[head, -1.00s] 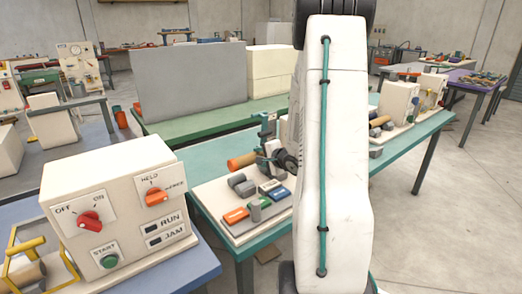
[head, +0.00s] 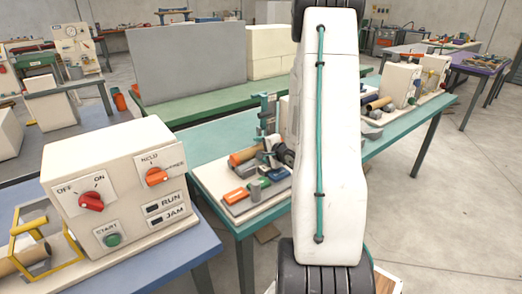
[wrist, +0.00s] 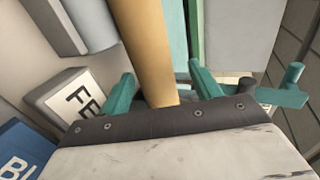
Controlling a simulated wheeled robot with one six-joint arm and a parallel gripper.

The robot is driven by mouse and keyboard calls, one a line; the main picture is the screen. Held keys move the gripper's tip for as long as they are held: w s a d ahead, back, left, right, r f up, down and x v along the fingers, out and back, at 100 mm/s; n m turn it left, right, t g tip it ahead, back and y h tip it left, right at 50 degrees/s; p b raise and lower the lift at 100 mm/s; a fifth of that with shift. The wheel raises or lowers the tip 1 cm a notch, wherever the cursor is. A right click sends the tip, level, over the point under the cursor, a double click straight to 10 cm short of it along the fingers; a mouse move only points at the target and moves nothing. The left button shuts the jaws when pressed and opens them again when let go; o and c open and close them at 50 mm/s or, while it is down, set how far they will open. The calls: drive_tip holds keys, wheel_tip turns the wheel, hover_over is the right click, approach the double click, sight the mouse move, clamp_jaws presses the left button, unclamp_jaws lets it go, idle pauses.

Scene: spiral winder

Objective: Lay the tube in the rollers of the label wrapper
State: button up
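The tan cardboard tube (head: 243,156) lies over the label wrapper board at mid-picture in the head view. My gripper (head: 283,152) is at its right end, partly behind my arm. In the wrist view the tube (wrist: 150,50) runs up from under my palm, between the two teal fingers of my gripper (wrist: 163,82). The fingers stand apart, with a gap beside the tube on the right. The tube slants relative to the fingers. A grey roller (wrist: 88,22) shows left of it. The tube's contact with the rollers is hidden.
A white block marked "FE" (wrist: 75,97) and a blue block (wrist: 20,150) sit close left of my gripper. A white control box (head: 120,190) stands on the blue table at left. A teal post (head: 268,112) rises behind the tube. More stations stand at the back right.

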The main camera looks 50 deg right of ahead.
drive_tip(key=shift+s, duration=0.15)
drive_tip(key=v, duration=0.7)
drive_tip(key=shift+s+a+r, duration=0.15)
drive_tip(key=shift+s+a, duration=0.05)
wheel_tip(320, 180, up, 7)
idle(0.6)
